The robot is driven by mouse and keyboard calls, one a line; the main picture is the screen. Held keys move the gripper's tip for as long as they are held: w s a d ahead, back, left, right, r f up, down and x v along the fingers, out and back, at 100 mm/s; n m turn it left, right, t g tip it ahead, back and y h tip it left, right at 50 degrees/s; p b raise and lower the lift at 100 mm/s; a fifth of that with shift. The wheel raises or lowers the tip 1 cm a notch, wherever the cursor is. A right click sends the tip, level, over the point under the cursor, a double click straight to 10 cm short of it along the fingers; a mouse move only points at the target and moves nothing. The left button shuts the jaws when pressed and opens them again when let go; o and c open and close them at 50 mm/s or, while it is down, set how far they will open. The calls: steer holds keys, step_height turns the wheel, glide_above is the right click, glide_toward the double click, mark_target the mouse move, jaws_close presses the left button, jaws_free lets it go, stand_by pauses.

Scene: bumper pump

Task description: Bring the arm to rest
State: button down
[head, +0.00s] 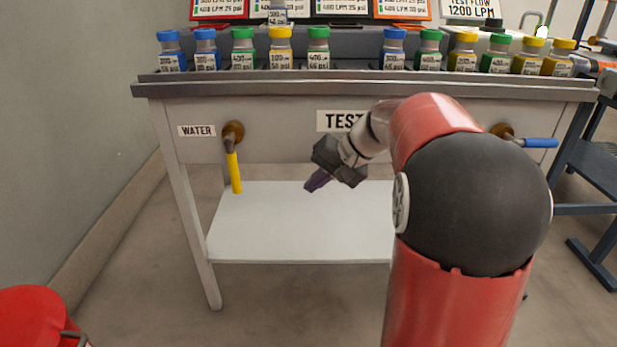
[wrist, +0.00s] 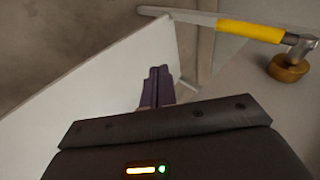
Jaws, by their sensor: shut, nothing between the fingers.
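My gripper (head: 317,181) is in front of the test bench, below its top edge and above the white lower shelf (head: 290,235) in the head view. Its purple fingers are together and hold nothing. In the wrist view the shut fingers (wrist: 157,88) show against the white shelf (wrist: 95,100). My red and black arm is bent and raised, and it hides the right part of the bench front.
The bench carries a yellow-handled water valve (head: 234,165) left of my gripper and a blue-handled valve (head: 538,142) at the right. Several capped bottles line the bench top (head: 350,88). A red object (head: 30,318) stands at the lower left. A blue-grey frame (head: 590,165) stands at the right.

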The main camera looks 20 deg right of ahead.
steer(key=s+a+r+n+h+p, duration=0.1)
steer(key=s+r+h+p, duration=0.1)
steer(key=s, duration=0.6)
steer(key=s+a+r+n+h+p, duration=0.2)
steer(key=s+p, duration=0.3)
steer(key=s, duration=0.4)
steer(key=s+a+r+n+h+p, duration=0.1)
steer(key=s+a+r+h+p, duration=0.1)
steer(key=s, duration=0.6)
steer(key=shift+s+a+r+t+p, duration=0.25)
steer(key=shift+r+t+p, duration=0.15)
steer(key=shift+r+p, duration=0.55)
steer(key=shift+d, duration=0.1)
